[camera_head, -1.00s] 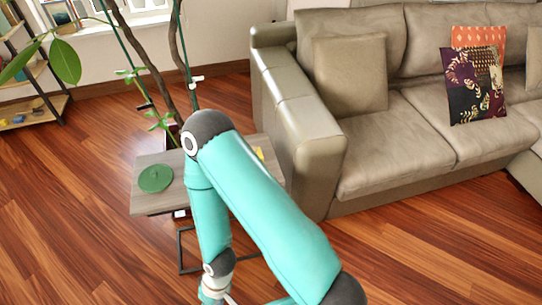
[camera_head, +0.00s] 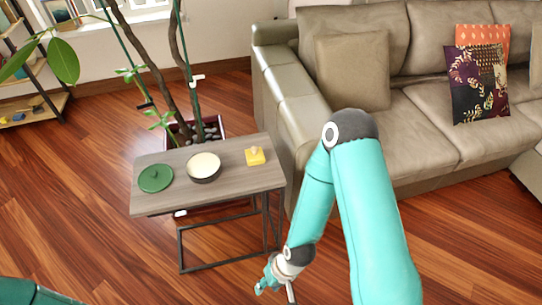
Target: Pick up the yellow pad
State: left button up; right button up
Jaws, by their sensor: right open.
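The yellow pad (camera_head: 255,157) lies near the right end of the small grey side table (camera_head: 225,193). A small pale, round object rests on top of it. My right gripper (camera_head: 277,287) hangs low in front of the table, below the tabletop and apart from the pad. It is open, with nothing seen between its fingers, though it is small and partly hidden by the wrist. My left gripper is not in view; only a dark teal part of mine shows at the bottom left.
A dark bowl with pale contents (camera_head: 204,167) stands mid-table, and a green round lid (camera_head: 155,178) lies at the left. A potted plant (camera_head: 194,131) stands behind the table. The sofa (camera_head: 296,110) is close on the right. Open wooden floor lies in front.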

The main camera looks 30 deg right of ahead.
aim_at(255, 156)
jog(key=z, duration=0.05)
jog(key=i, duration=1)
jog(key=u, duration=0.05)
